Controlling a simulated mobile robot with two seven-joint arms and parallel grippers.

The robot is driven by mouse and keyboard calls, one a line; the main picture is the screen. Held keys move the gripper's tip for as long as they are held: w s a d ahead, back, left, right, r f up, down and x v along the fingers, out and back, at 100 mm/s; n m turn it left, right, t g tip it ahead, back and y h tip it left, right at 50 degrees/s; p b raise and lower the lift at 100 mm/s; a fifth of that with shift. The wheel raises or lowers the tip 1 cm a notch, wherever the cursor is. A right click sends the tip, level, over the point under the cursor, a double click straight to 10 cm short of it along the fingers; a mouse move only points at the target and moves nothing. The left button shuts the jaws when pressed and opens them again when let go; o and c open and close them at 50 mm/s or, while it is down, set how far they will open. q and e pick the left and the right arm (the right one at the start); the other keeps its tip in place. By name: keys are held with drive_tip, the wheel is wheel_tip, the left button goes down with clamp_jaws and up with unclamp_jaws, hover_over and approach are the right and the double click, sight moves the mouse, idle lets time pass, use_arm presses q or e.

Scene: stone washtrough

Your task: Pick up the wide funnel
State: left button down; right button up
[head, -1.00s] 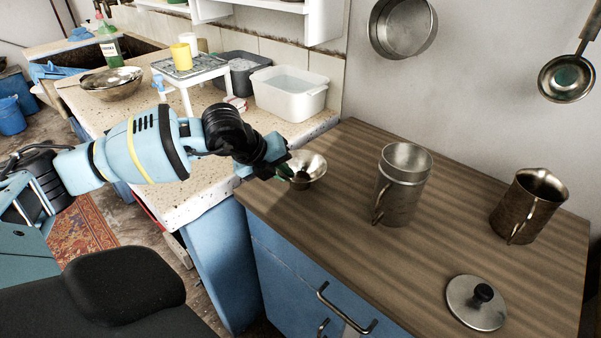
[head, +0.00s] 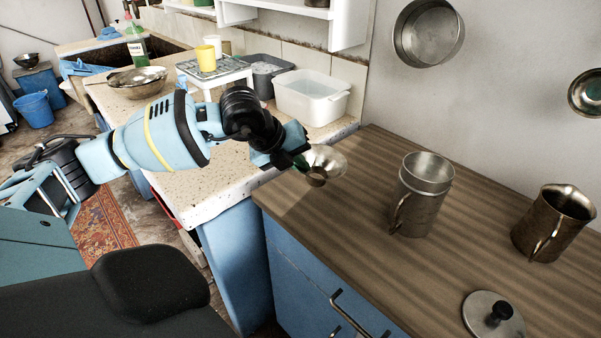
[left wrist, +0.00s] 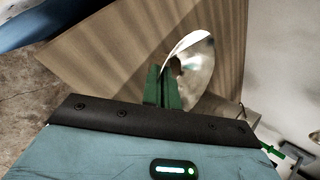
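The wide funnel (head: 328,160) is a shiny metal cone with a short spout, in the head view above the left end of the brown wooden counter. It is tilted, and a shadow lies on the wood below it. My left gripper (head: 302,163) is at its left side, shut on it. In the left wrist view, the green fingers (left wrist: 162,88) are close together against the funnel (left wrist: 193,65), whose bright bowl is to their right; the exact contact is partly hidden. My right gripper is not in the head view; small green and dark parts at the wrist view's right edge may be it.
A metal mug (head: 421,195), a bronze jug (head: 553,222) and a lid with a black knob (head: 493,316) stand on the wooden counter (head: 370,270). A white tub (head: 312,98) is behind on the speckled worktop (head: 200,190). Pans hang on the wall.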

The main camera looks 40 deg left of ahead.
use_arm(q)
drive_tip(key=s+d+p, duration=0.1)
drive_tip(key=s+d, duration=0.1)
drive_tip(key=s, duration=0.5)
drive_tip(key=s+d+r+p, duration=0.1)
drive_tip(key=s+d+p, duration=0.1)
drive_tip(key=s, duration=0.6)
drive_tip(key=shift+d+r+p, duration=0.25)
drive_tip(key=shift+d+p, duration=0.05)
drive_tip(key=shift+d, duration=0.25)
drive_tip(key=shift+f, duration=0.1)
